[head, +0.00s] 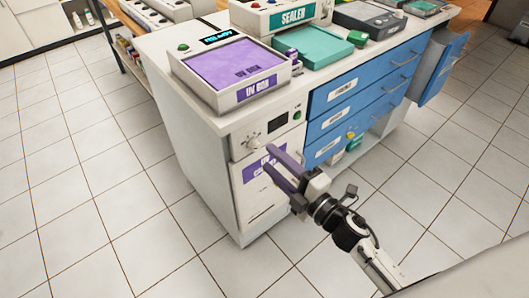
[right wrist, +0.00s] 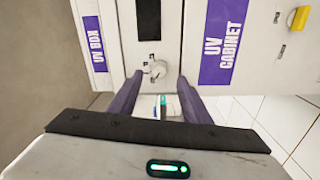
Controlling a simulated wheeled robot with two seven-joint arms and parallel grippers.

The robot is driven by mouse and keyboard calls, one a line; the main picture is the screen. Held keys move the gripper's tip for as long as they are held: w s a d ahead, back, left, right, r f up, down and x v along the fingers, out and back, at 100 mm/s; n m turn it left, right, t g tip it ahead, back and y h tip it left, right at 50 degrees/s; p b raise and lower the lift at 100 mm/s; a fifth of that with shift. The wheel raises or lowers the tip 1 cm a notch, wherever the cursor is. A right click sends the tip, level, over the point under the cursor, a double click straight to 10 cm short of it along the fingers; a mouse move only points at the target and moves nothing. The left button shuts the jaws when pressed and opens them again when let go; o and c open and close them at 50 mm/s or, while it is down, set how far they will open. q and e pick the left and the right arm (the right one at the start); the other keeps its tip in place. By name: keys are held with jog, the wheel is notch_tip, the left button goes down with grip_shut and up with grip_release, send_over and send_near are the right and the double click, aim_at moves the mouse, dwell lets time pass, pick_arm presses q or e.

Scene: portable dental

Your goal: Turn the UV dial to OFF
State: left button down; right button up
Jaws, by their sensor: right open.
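The UV dial (head: 253,140) is a small white knob on the upper front panel of the UV cabinet (head: 241,196), left of a dark display (head: 277,122). In the right wrist view the dial (right wrist: 158,70) lies ahead, between and beyond my fingertips. Small marks beside it are too small to read. My right gripper (head: 272,160) is open, its two purple fingers pointing at the panel just below and right of the dial. In the right wrist view the gripper (right wrist: 159,80) has nothing between its fingers. My left gripper is not in view.
The UV box (head: 215,97) with a purple lid sits on the counter above. Blue drawers (head: 365,85) stand to the right, with an open blue door (head: 443,68) at the far right. A sealer (head: 285,18) and a teal tray (head: 312,46) are behind. Tiled floor is clear in front.

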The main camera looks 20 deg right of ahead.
jog(key=v, duration=0.5)
dwell(0.4)
